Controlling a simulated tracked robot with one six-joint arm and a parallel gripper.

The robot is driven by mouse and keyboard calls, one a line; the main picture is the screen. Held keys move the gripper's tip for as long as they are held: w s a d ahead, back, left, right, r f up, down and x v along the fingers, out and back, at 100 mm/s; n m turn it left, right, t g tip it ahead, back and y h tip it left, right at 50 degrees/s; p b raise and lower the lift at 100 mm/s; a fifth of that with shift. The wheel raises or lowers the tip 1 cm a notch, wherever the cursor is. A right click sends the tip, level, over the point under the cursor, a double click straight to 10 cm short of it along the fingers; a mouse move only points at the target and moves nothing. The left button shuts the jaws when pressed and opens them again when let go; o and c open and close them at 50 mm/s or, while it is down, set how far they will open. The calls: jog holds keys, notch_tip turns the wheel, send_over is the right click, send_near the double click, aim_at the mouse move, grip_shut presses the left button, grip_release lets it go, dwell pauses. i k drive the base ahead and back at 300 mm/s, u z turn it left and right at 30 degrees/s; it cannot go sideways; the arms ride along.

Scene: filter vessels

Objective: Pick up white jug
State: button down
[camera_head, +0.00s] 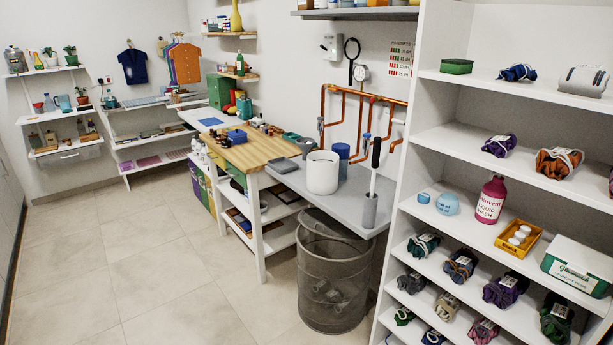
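A wide white cylindrical vessel (322,173) stands upright on the grey counter section, near its front edge. It is the closest match to the white jug; I cannot make out a handle or spout on it. A blue cylindrical container (342,152) stands just behind it to the right. My gripper is not in view, and nothing is seen touching the white vessel.
A wire mesh bin (333,275) stands on the floor before the grey counter (293,180). A black-handled tool in a grey holder (370,211) stands right of the vessel. White shelves (470,137) with bundles rise at right. The tiled floor (150,265) at left is clear.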

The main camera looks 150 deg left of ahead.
aim_at(323, 167)
jog(key=u, duration=4.8)
